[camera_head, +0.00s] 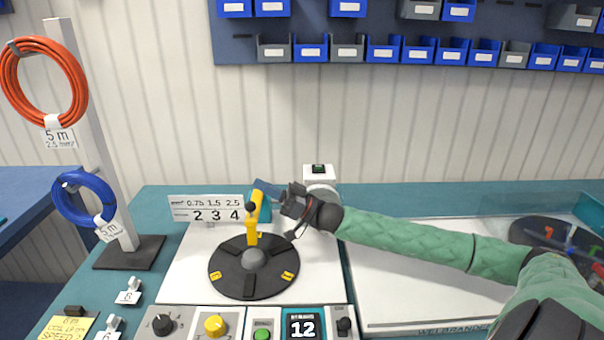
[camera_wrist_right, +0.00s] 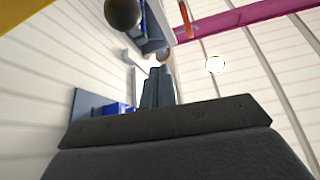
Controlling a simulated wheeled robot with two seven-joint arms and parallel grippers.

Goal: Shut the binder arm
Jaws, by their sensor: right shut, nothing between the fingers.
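My left gripper is not in view.
A number card (camera_head: 206,208) stands behind the reel plate. A control panel (camera_head: 183,323) with knobs and a display reading 12 lies in front. A cable stand (camera_head: 90,130) with red and blue coils is at left. A white device (camera_head: 319,174) stands behind my right gripper.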

